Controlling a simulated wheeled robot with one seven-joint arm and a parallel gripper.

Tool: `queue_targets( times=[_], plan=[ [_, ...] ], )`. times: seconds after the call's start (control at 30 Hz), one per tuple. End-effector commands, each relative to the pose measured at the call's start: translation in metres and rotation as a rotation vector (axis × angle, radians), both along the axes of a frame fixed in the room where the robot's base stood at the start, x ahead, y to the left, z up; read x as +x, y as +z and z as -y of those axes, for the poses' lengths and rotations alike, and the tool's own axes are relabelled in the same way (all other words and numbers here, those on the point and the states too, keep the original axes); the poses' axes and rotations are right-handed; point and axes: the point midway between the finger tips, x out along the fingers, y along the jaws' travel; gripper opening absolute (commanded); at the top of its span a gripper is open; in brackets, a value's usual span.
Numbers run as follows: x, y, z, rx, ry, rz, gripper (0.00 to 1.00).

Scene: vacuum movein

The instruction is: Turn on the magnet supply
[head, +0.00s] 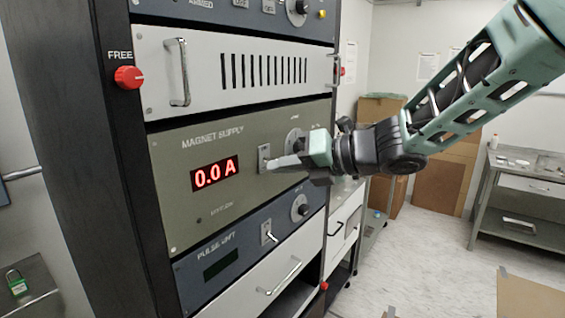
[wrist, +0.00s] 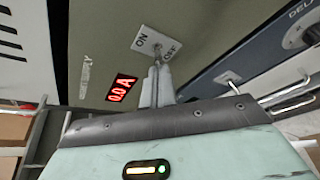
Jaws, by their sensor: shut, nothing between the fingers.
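The magnet supply (head: 225,215) is an olive panel in a rack. Its red display (head: 215,174) reads 0.0 A; it also shows in the wrist view (wrist: 122,88). The supply's switch plate (head: 264,152) is to the right of the display. In the wrist view this plate (wrist: 150,41) is marked ON and OFF. My gripper (head: 271,165) is shut, with its fingertips at the plate's lower part in the head view. In the wrist view the fingertips (wrist: 157,70) overlap the plate's near edge. The lever is hidden or too small to make out, so contact cannot be told.
Below is the blue pulse unit (head: 240,250) with its own toggle (head: 269,236) and knob (head: 300,208). A vented white panel (head: 240,70) with handles is above. A red FREE button (head: 128,77) is on the rack's side post. Open floor lies to the right.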

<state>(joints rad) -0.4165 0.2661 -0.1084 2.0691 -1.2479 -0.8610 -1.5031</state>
Motion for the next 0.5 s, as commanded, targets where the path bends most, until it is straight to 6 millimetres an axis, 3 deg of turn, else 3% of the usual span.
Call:
queue_targets(
  times=[0.5],
  plan=[
    [-0.0001, 0.0074, -0.0001, -0.019, 0.001, -0.016, 0.00]
  ],
)
